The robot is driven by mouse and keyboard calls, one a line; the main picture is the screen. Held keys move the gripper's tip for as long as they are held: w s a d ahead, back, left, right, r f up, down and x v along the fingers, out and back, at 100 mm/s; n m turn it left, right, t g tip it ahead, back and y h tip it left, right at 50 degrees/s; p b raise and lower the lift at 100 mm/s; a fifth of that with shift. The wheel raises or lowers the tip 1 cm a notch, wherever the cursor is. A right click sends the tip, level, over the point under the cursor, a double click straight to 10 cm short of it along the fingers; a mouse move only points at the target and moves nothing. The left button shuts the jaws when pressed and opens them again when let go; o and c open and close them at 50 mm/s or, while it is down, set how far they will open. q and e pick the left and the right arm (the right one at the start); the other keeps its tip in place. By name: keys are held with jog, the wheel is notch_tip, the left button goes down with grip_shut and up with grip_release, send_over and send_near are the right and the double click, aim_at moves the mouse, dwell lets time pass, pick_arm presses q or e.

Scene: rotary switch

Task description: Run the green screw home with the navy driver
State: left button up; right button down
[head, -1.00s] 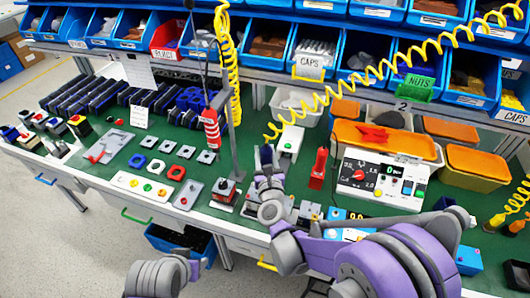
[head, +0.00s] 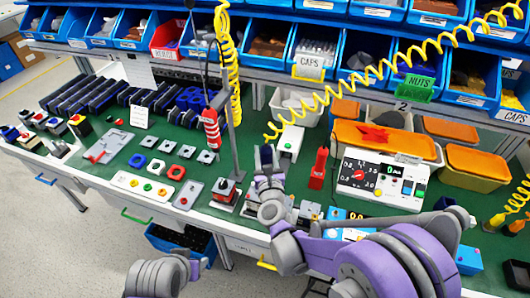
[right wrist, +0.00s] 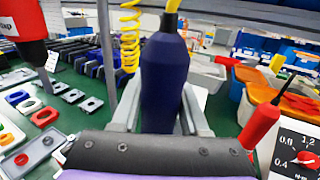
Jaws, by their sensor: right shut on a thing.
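The navy driver (right wrist: 165,85) stands roughly upright in the right wrist view, with its lower end hidden behind the wrist housing. My right gripper (right wrist: 160,118) has a grey finger on each side of the driver and is shut on it. In the head view my right gripper (head: 266,160) is over the front middle of the green bench; the driver is hard to make out there. I cannot make out the green screw in either view. A grey part of my left arm shows at the bottom of the head view, but its gripper does not.
A red driver (head: 211,130) hangs from a stand left of my right gripper. A red upright tool (head: 317,168) and a white meter box (head: 380,180) stand to its right. Grey plates and a button strip (head: 143,187) lie to the left. Blue bins (head: 313,48) line the back.

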jog(key=shift+r, duration=0.1)
dwell(0.4)
pick_arm(q)
jog(key=shift+w+r+p, duration=0.3)
jog(key=shift+r+p, duration=0.1)
jog(key=shift+r, duration=0.15)
jog(key=shift+w+r+p, duration=0.25)
jog(key=shift+r+p, duration=0.1)
jog(key=shift+r, duration=0.15)
pick_arm(e)
notch_tip(320, 180, up, 4)
jog(key=shift+r, duration=0.15)
